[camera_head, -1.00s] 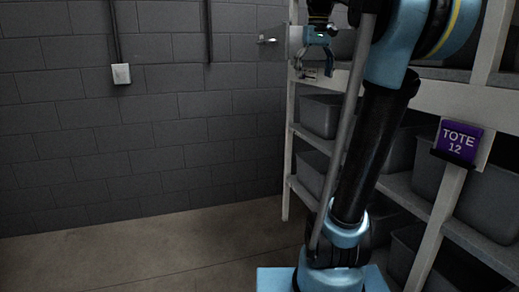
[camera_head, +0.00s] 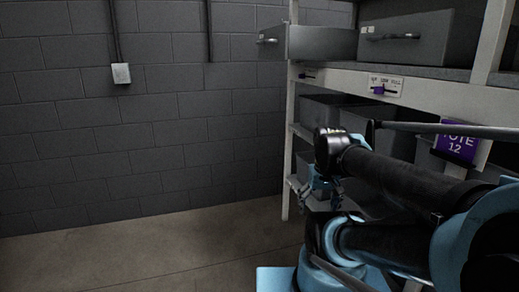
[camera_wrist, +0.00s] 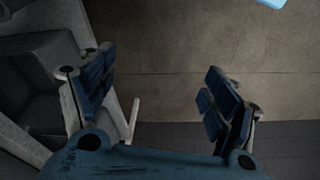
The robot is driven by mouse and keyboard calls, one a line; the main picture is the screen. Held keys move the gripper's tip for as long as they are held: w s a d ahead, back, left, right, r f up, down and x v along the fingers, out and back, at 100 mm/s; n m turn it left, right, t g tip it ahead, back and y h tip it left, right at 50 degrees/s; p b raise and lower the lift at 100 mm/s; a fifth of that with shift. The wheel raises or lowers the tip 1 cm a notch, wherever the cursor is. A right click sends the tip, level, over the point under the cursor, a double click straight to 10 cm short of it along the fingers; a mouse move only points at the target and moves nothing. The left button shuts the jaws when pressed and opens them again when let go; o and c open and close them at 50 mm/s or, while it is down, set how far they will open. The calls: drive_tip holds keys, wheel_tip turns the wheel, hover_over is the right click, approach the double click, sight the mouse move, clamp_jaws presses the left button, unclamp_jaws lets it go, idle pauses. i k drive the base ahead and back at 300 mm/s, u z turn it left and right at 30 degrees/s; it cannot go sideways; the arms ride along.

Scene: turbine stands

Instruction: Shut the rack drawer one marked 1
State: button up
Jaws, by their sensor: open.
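A grey drawer (camera_head: 321,43) on the rack's upper shelf juts out to the left past the rack's front, its handle at its left end. I cannot read a number 1 on either drawer. My gripper (camera_head: 325,190) is low in front of the lower shelves, well below the drawers and partly hidden by my arm. In the wrist view my gripper (camera_wrist: 160,92) has its blue-padded fingers wide apart with nothing between them, above the floor.
Grey totes (camera_head: 333,112) fill the lower shelves. A purple tote 12 sign (camera_head: 459,145) is partly covered by my arm. Small label sliders (camera_head: 386,85) sit on the shelf edge. The floor (camera_head: 150,250) at left is clear up to the block wall (camera_head: 150,150).

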sight(284, 41)
drive_tip(key=z, duration=0.95)
drive_tip(key=k, duration=0.95)
drive_tip(key=u, duration=1)
drive_tip(key=i, duration=1)
drive_tip(key=z, duration=0.05)
